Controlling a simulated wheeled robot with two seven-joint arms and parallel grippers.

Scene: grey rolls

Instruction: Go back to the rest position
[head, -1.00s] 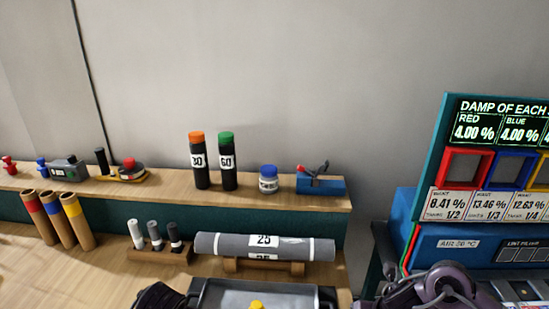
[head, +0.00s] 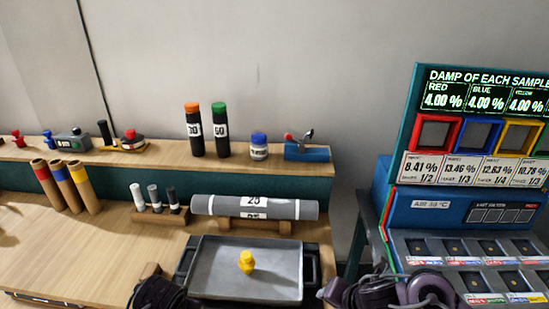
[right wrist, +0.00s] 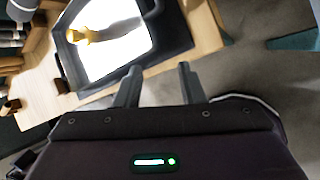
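My right gripper (right wrist: 157,80) shows in the right wrist view with its two fingers apart and nothing between them. It is above the floor beside the wooden bench, near the edge of the dark-rimmed tray. In the head view, parts of my right arm are at the bottom right, in front of the blue machine. Part of my left arm is at the bottom, left of the tray; the left gripper's fingers do not show. The tray (head: 215,280) holds a small yellow piece (head: 247,262), which also shows in the right wrist view (right wrist: 82,36).
A large grey roll (head: 225,207) lies on a wooden cradle behind the tray. Several tubes, bottles and tools stand on the shelf (head: 230,165) and bench. The blue machine (head: 460,215) with a lit display stands at the right. The bench front left is clear.

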